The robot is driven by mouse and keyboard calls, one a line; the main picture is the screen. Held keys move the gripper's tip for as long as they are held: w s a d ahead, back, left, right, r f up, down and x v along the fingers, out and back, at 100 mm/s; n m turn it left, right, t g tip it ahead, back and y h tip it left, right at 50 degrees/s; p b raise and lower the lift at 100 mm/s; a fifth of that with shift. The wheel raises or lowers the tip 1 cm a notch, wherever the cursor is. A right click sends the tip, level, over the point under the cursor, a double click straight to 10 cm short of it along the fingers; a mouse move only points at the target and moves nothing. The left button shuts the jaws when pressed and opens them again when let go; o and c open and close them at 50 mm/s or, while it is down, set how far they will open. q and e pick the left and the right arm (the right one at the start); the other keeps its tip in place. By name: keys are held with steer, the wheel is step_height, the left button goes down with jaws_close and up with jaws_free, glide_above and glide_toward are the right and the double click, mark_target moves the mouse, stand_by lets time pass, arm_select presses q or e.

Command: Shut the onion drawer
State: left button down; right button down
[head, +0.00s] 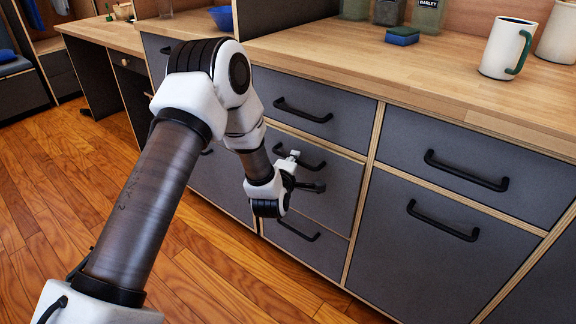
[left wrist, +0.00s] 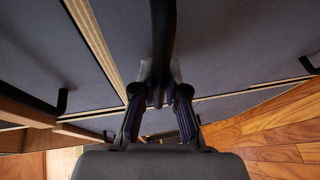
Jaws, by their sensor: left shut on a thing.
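A grey drawer (head: 335,191) sits in the middle of a stack of three, with a black bar handle (head: 313,163). No label shows which drawer holds onions. My left gripper (head: 301,170) is at this handle in the head view. In the left wrist view the fingers of my left gripper (left wrist: 160,78) are shut on the dark handle bar (left wrist: 162,35), one finger on each side. The drawer front looks about level with its neighbours; I cannot tell whether a small gap remains. My right gripper is not in view.
Grey drawers with black handles stand above (head: 314,106) and below (head: 305,236), and a larger front (head: 435,250) is at the right. The wooden counter (head: 400,70) carries a white mug (head: 500,48) and a blue sponge (head: 402,36). The wooden floor (head: 215,285) is clear.

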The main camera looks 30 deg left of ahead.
arm_select(q)
steer(key=shift+w+r, duration=0.15)
steer(key=shift+w, duration=0.55)
steer(key=c, duration=1.5)
jaws_free()
steer(key=o, duration=0.3)
steer(key=shift+w+d, duration=0.1)
steer(key=shift+w, duration=0.05)
steer(key=v, duration=1.2)
